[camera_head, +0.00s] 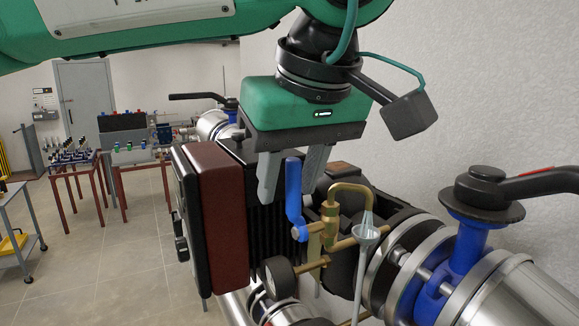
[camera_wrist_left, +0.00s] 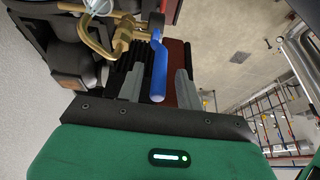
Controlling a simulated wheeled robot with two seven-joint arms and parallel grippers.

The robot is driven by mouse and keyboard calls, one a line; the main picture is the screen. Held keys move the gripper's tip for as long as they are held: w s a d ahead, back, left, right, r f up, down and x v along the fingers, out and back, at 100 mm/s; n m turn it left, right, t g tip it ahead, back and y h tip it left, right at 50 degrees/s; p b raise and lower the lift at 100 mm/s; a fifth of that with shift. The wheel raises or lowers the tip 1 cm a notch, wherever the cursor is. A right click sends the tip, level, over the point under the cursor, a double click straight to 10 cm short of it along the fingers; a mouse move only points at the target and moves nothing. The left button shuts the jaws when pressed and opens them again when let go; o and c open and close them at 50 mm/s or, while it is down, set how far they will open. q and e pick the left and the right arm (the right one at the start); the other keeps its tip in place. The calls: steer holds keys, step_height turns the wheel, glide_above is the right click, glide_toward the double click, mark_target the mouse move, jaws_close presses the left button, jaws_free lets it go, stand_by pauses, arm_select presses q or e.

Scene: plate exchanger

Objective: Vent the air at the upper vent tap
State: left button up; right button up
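The vent tap is a brass fitting (camera_head: 330,218) with a bent brass outlet pipe over a small grey funnel (camera_head: 367,235). Its blue lever (camera_head: 293,188) stands upright. My left gripper (camera_head: 286,192) comes from above and is open, its grey fingers pointing down at the lever. In the left wrist view the blue lever (camera_wrist_left: 159,75) lies between the two spread fingers, with gaps on both sides. The brass tap (camera_wrist_left: 122,35) shows beyond. I cannot tell the exact depth of the fingers along the lever. My right gripper is not in view.
A pressure gauge (camera_head: 278,275) sits below the tap. The plate exchanger with its dark red end plate (camera_head: 217,215) is left of the lever. A blue valve with a black handle (camera_head: 487,190) is at the right. A pale wall stands behind; open floor (camera_head: 110,260) lies left.

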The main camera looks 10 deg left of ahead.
arm_select(q)
steer(key=shift+w+f, duration=0.3)
steer(key=shift+c, duration=0.3)
steer(key=shift+s, duration=0.1)
jaws_close()
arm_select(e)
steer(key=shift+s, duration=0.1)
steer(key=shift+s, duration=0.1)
arm_select(q)
steer(key=shift+w+a+g+h, duration=0.2)
steer(key=shift+w+g+h, duration=0.15)
steer(key=shift+g, duration=0.25)
steer(key=shift+w+a+f+g+h, duration=0.25)
steer(key=shift+w+a+g+h, duration=0.1)
steer(key=shift+g+h, duration=0.3)
steer(key=shift+w+a+f+g+h+b, duration=0.3)
steer(key=shift+w+g+h, duration=0.15)
steer(key=shift+g, duration=0.4)
steer(key=shift+w+a+f+g+h+b, duration=0.2)
steer(key=shift+w+f+g+h, duration=0.1)
steer(key=shift+g+h, duration=0.4)
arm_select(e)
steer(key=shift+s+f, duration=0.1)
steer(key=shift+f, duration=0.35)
